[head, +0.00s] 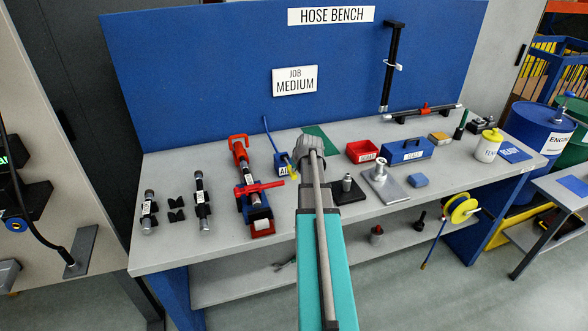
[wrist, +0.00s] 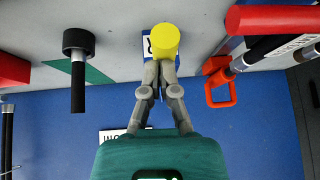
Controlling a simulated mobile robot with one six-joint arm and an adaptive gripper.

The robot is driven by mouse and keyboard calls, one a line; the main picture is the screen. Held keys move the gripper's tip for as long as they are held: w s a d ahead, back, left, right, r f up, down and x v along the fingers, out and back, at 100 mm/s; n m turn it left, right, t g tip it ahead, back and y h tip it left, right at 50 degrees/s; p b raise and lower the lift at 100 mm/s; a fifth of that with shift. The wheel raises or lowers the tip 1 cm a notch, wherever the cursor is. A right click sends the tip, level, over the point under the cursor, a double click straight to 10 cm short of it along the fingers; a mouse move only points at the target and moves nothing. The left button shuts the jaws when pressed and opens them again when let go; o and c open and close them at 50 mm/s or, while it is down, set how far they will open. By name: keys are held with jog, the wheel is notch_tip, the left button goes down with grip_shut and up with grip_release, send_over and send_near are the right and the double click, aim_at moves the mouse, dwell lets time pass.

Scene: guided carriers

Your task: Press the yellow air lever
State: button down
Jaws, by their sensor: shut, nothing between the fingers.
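The yellow air lever (wrist: 160,41) shows in the wrist view as a round yellow knob in front of a blue-and-white label plate. In the head view a small yellow part of the lever (head: 293,170) shows beside the label marked AI, partly hidden by my arm. My gripper (wrist: 159,66) is shut and empty, its fingertips together right at the knob's lower edge in the wrist view. I cannot tell whether they touch it. In the head view my arm hides the fingertips.
A red clamp (head: 240,175) with a pipe stands left of the lever. A red bin (head: 361,151), a blue box (head: 405,150) and a metal plate (head: 383,186) with a fitting are to the right.

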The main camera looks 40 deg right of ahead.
jog(key=shift+s+r+p, duration=0.15)
jog(key=shift+r+p, duration=0.2)
jog(key=shift+r, duration=0.15)
jog(key=shift+s+r+p, duration=0.15)
jog(key=shift+r+p, duration=0.15)
jog(key=shift+r, duration=0.2)
jog(key=p+v, duration=0.7)
jog(key=v, duration=0.2)
jog(key=shift+s+a, duration=0.2)
jog(key=shift+s, duration=0.3)
jog(key=w+a+f+n+g+y+b, duration=0.1)
jog(key=w+a+f, duration=0.15)
jog(key=a, duration=0.95)
jog(key=w+a+f+n+g+y+b, duration=0.1)
jog(key=w+a+f+n+g+b, duration=0.15)
jog(key=a, duration=0.95)
jog(key=s+a+f+g+b, duration=0.1)
jog(key=s+a+f, duration=0.1)
jog(key=a, duration=0.9)
jog(key=s+a+f+n+g+b, duration=0.1)
jog(key=s+a+f, duration=0.2)
jog(key=a, duration=0.8)
jog(key=shift+s+g+b, duration=0.35)
jog(key=shift+s+b, duration=0.05)
jog(key=shift+s, duration=0.5)
